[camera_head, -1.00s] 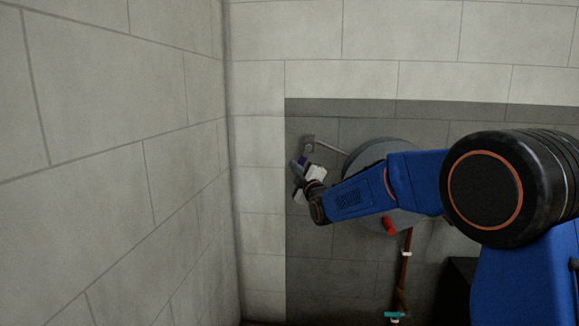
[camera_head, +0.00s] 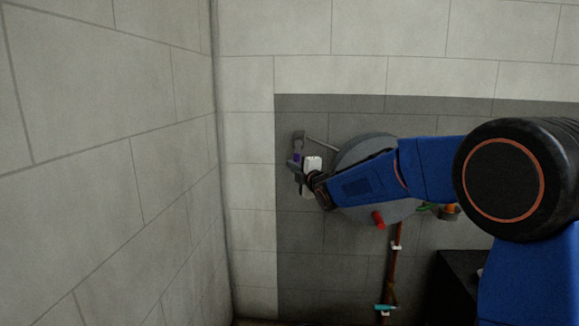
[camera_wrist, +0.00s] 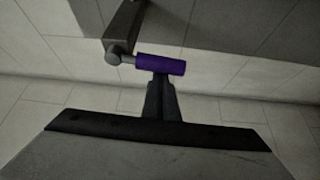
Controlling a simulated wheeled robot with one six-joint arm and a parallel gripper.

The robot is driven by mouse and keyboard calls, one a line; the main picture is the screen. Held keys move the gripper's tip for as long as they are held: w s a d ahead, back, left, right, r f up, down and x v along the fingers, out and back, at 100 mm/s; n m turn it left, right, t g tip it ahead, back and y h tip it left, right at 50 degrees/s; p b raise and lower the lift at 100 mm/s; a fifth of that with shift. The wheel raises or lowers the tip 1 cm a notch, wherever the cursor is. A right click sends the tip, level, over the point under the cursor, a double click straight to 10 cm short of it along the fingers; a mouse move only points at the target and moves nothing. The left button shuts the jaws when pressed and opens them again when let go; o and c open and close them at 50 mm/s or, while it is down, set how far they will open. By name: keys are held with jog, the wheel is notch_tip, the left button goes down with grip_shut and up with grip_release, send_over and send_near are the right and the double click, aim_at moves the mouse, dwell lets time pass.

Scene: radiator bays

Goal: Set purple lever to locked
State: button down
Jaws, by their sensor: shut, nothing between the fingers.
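The purple lever (camera_wrist: 160,64) lies level across the upper middle of the wrist view, joined by a short metal pin to a grey bracket (camera_wrist: 123,27). In the head view the lever (camera_head: 296,158) is a small purple patch below the bracket on the dark wall panel. My gripper (camera_wrist: 160,84) is shut, with its fingertips right at the lever's near side and nothing between them. I cannot tell whether they touch it. In the head view my gripper (camera_head: 295,164) is by the lever and partly hides it.
A large grey round disc (camera_head: 350,205) is on the panel behind my arm. A red handle (camera_head: 378,220), a copper pipe (camera_head: 395,262) and a teal handle (camera_head: 385,307) are below and right. A dark box (camera_head: 455,285) stands at lower right. A pale wall fills the left.

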jog(key=shift+s+d, duration=0.1)
dwell(0.3)
jog(key=r+v, duration=0.1)
jog(key=v, duration=1.5)
jog(key=s+d+f+m+g+h, duration=0.2)
jog(key=s+d+f+m+h, duration=0.3)
jog(key=s+d, duration=0.4)
jog(key=s+d+f+m+g+h, duration=0.25)
jog(key=s+d+m, duration=0.4)
jog(key=d, duration=0.45)
jog(key=s+d+f+m+g, duration=0.2)
jog(key=s+f+m, duration=0.2)
jog(key=s, duration=0.5)
jog(key=s+d+f+m+g+h, duration=0.1)
jog(key=s+d+f+m+g, duration=0.1)
jog(key=s, duration=0.7)
jog(key=s+d+f+m+g, duration=0.2)
jog(key=s+f+m, duration=0.4)
jog(key=s, duration=0.4)
jog(key=shift+d+f+g+h, duration=0.3)
jog(key=shift+d+g+h, duration=0.05)
jog(key=shift+d, duration=0.45)
